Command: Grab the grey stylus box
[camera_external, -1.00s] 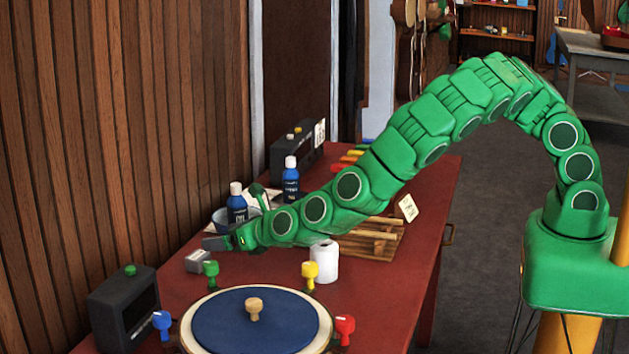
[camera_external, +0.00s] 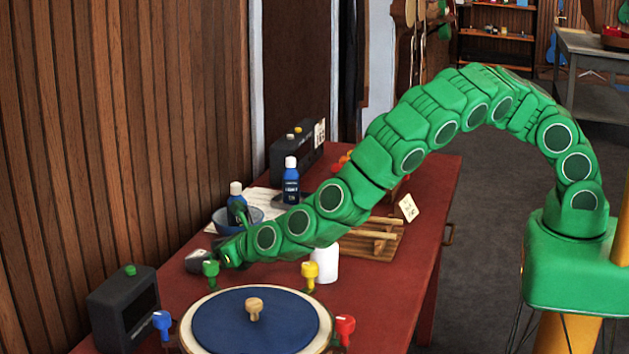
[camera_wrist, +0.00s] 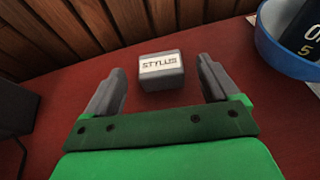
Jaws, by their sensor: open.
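The grey stylus box (camera_wrist: 161,71) sits on the red table in the wrist view, its white label reading "STYLUS" facing my gripper. My gripper (camera_wrist: 163,80) is open, with one grey finger to the left of the box and one to the right, a gap on each side. The box lies at the far end of the space between the fingertips. In the external view my gripper (camera_external: 205,258) is low over the table near the wall side, and it largely hides the box there.
A blue bowl (camera_wrist: 284,52) is to the right of the box, with a dark bottle at it. In the external view, a green peg (camera_external: 210,270), a white roll (camera_external: 325,264) and a round blue-topped board (camera_external: 215,325) stand close to my arm. A dark device (camera_external: 122,308) is at the left.

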